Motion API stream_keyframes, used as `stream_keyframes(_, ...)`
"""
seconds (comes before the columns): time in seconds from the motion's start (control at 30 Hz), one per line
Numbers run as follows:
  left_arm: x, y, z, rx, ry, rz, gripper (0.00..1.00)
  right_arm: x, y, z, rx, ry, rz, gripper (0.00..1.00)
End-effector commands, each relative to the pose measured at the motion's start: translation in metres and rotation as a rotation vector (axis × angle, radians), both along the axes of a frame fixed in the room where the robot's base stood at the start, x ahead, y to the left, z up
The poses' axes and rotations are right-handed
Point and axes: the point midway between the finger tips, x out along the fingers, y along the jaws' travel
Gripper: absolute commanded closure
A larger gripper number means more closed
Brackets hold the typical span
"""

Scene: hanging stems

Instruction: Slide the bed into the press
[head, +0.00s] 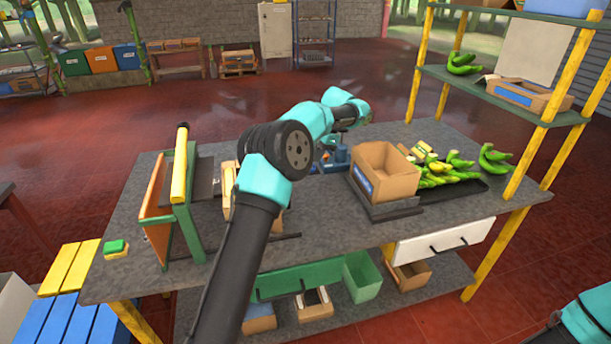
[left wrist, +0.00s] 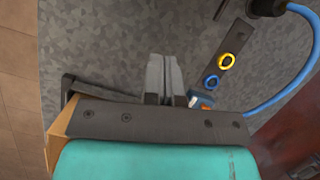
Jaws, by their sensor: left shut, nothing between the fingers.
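The press appears to be the green upright frame (head: 187,215) with a yellow bar (head: 180,165) across its top, at the left of the table. A dark flat plate (head: 204,180) stands beside the frame on its right; I cannot tell for sure whether it is the bed. My left gripper (head: 338,143) is above the table's back middle, well right of the press and near a blue device. In the left wrist view its fingers (left wrist: 164,78) are together and empty. My left arm hides part of the table. My right gripper is out of view.
An open cardboard box (head: 385,172) sits on a dark base right of my left arm. Bananas (head: 445,170) lie on a black tray (head: 455,192). A green block (head: 116,247) is at the table's left corner. A blue hose (left wrist: 308,50) and rings (left wrist: 227,61) show in the wrist view.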

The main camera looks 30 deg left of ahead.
Motion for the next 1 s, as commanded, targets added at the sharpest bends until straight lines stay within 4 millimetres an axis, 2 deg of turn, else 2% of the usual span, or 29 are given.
stream_keyframes(0.37,0.001,-0.026,-0.021,0.327,-0.083,0.437,1.00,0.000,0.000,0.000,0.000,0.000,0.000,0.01)
stream_keyframes(0.7,0.002,-0.051,-0.036,0.649,-0.281,0.825,1.00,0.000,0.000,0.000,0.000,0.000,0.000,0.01)
stream_keyframes(1.0,0.003,-0.059,-0.040,0.754,-0.380,0.957,1.00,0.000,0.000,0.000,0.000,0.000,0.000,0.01)
